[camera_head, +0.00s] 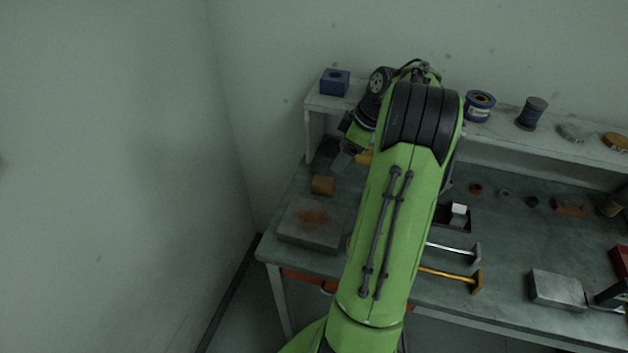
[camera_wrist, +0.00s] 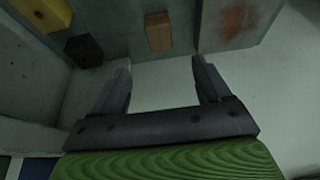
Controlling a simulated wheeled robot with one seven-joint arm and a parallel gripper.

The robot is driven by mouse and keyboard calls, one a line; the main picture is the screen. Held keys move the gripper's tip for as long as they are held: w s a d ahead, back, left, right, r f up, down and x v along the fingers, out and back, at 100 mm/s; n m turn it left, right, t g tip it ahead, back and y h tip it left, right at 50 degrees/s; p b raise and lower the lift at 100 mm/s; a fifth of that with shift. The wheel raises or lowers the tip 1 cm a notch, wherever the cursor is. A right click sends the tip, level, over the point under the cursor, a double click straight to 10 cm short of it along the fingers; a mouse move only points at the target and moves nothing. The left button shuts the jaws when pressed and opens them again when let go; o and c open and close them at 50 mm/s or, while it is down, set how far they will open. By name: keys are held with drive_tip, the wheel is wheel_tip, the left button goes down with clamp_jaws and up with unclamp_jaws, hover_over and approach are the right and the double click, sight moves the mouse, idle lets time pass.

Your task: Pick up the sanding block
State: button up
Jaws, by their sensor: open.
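A small brown block (camera_head: 323,185), which looks like the sanding block, sits on the bench at its left end, behind a grey plate with a rusty patch (camera_head: 300,228). In the wrist view the brown block (camera_wrist: 158,31) lies beyond my fingertips, roughly in line with the gap between them. My gripper (camera_wrist: 160,68) is open and empty, apart from the block. In the head view my gripper (camera_head: 342,160) is just above and right of the block, partly hidden by my arm.
In the wrist view a black block (camera_wrist: 84,50) and a yellow object (camera_wrist: 42,12) lie left of the brown block. A raised shelf (camera_head: 505,128) runs along the back, with a blue box (camera_head: 334,83) at its left end. A wall stands left of the bench.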

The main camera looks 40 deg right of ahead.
drive_tip(key=b, duration=0.1)
hover_over(323, 181)
drive_tip(key=s+d, duration=0.1)
drive_tip(key=s, duration=0.1)
wheel_tip(323, 181, down, 7)
drive_tip(key=shift+w+d+r, duration=0.1)
drive_tip(key=shift+r, duration=0.05)
drive_tip(key=b+x, duration=0.1)
drive_tip(key=x, duration=0.5)
drive_tip(key=shift+c, duration=0.2)
drive_tip(key=c, duration=1)
drive_tip(key=shift+r, duration=0.15)
wheel_tip(323, 181, up, 10)
drive_tip(key=shift+f+p, duration=0.1)
drive_tip(key=shift+p, duration=0.85)
